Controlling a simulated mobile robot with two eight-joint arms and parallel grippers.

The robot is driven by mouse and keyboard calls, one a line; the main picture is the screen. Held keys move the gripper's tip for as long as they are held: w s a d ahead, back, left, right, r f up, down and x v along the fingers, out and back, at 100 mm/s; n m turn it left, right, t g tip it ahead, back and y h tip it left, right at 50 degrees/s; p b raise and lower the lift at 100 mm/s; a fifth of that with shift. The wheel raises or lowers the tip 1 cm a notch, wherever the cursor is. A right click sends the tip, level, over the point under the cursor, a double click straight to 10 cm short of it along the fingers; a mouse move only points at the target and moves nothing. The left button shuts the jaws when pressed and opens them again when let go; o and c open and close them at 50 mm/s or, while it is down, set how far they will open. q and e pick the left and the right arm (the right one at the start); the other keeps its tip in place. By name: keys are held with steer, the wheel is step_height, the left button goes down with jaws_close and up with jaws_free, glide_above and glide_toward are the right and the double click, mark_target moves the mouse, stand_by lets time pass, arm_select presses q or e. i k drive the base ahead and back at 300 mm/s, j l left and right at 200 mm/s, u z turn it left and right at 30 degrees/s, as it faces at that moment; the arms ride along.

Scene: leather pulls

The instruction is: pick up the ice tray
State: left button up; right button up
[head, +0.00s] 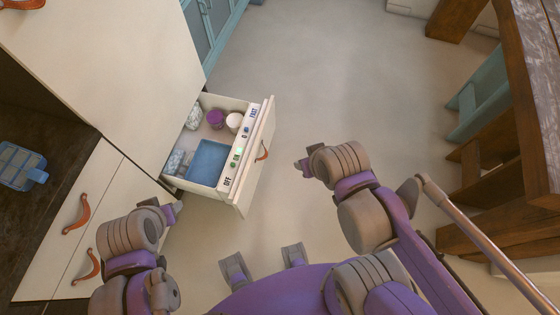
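A light blue tray with a grid of cells (20,165), which looks like the ice tray, lies on the dark surface at the far left. A tab sticks out on its right side. My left gripper (175,207) is to the right of the tray and well apart from it, near the open drawer's lower left corner. My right gripper (302,167) is over the floor to the right of the drawer, far from the tray. Both fingertips are small and seen from above, so I cannot tell whether either is open. I see nothing held in them.
An open drawer (261,150) with a lit panel holds a blue flat item (209,160), a purple jar (215,119), a white jar (234,121) and patterned packets. White cabinet fronts have leather pulls (78,214). Wooden furniture (515,220) stands at right. The floor between is clear.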

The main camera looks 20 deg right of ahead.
mark_target(20, 168)
steer(key=k+l+z, duration=0.2)
steer(key=i+l+u, duration=0.1)
steer(key=u, duration=1.75)
steer(key=z, duration=1.85)
steer(key=u, duration=1.75)
